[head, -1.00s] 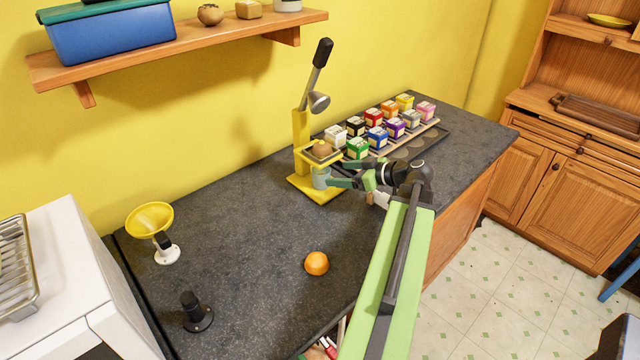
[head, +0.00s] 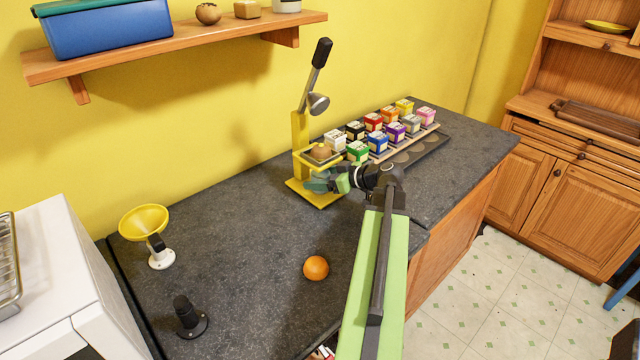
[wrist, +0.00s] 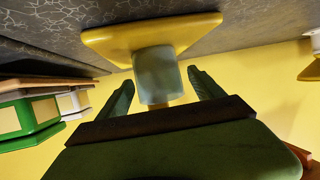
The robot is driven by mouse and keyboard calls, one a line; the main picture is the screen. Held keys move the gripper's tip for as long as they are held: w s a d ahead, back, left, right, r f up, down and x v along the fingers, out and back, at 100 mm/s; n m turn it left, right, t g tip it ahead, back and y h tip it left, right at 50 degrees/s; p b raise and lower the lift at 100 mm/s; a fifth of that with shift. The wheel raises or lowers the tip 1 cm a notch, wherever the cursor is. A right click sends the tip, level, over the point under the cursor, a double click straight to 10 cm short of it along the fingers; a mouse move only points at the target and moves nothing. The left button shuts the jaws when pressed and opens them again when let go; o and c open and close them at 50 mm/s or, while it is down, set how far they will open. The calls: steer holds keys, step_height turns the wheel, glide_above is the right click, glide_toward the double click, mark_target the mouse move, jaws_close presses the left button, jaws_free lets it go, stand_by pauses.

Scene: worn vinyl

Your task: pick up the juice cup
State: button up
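The juice cup (wrist: 157,72) is a small grey-green cup on the yellow base of the juicer press (head: 300,135). In the head view it is mostly hidden by my gripper (head: 324,182), which has reached the base of the press. In the wrist view, which looks upside down, the open fingers of my gripper (wrist: 160,79) point at the cup, one on each side. Gaps show between the fingers and the cup, so it is not clamped. The cup stands upright on the base (wrist: 205,30).
Several coloured boxes (head: 376,137) stand on a rack just behind and right of my gripper. An orange (head: 316,267) lies on the dark counter (head: 240,235). The counter's middle is clear.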

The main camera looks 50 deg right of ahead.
steer(key=c, duration=1.4)
steer(key=shift+r, duration=0.15)
steer(key=shift+r+p, duration=0.3)
steer(key=shift+p, duration=0.1)
steer(key=s, duration=0.4)
steer(key=s+d, duration=0.1)
steer(key=s, duration=0.3)
steer(key=s+d, duration=0.1)
steer(key=s, duration=0.4)
steer(key=shift+d+r, duration=0.2)
step_height(320, 180, up, 14)
steer(key=p, duration=1.4)
steer(key=shift+w, duration=0.1)
steer(key=shift+c, duration=0.7)
steer(key=shift+f, duration=0.1)
steer(key=shift+a+f, duration=0.1)
